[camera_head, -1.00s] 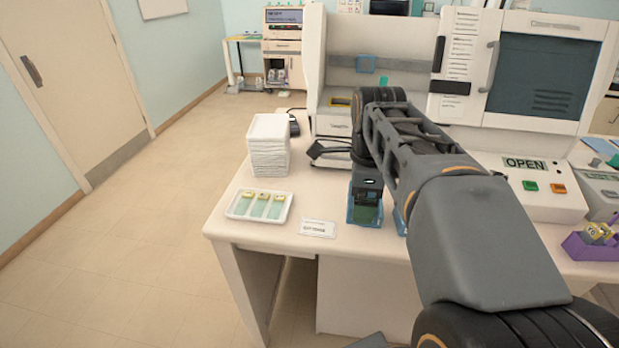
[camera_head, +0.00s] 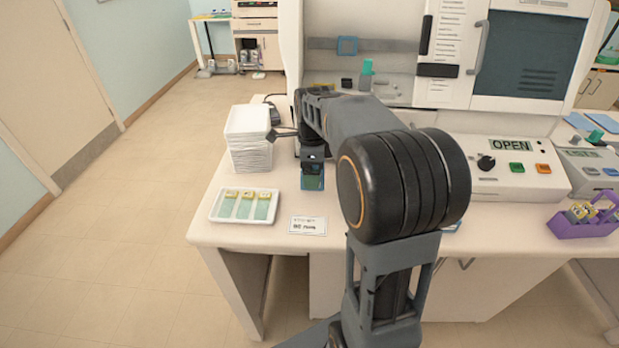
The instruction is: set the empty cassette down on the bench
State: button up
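My gripper (camera_head: 312,164) points down over the bench (camera_head: 206,232), behind the white card and right of the white tray. A small blue cassette (camera_head: 312,184) with a dark greenish middle is right under the gripper, and the gripper appears shut on it. The fingertips are small and partly dark, so their hold is hard to see. I cannot tell whether the cassette's lower edge touches the bench. My arm covers the bench to the right of it.
A white tray (camera_head: 217,214) holds three slides at the front left. A stack of white trays (camera_head: 250,152) stands behind it. A white card (camera_head: 307,225) lies near the front edge. A control box reading OPEN (camera_head: 505,180) and a purple carrier (camera_head: 583,228) are at right.

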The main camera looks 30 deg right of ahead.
jog(key=shift+w+f, duration=0.55)
jog(key=shift+f, duration=0.1)
jog(key=shift+w+d+f, duration=0.1)
jog(key=shift+w+f, duration=0.1)
jog(key=shift+f, duration=1.5)
jog(key=shift+f, duration=0.2)
jog(key=o, duration=0.8)
jog(key=shift+s, duration=0.1)
jog(key=shift+o, duration=0.2)
jog(key=shift+r, duration=0.1)
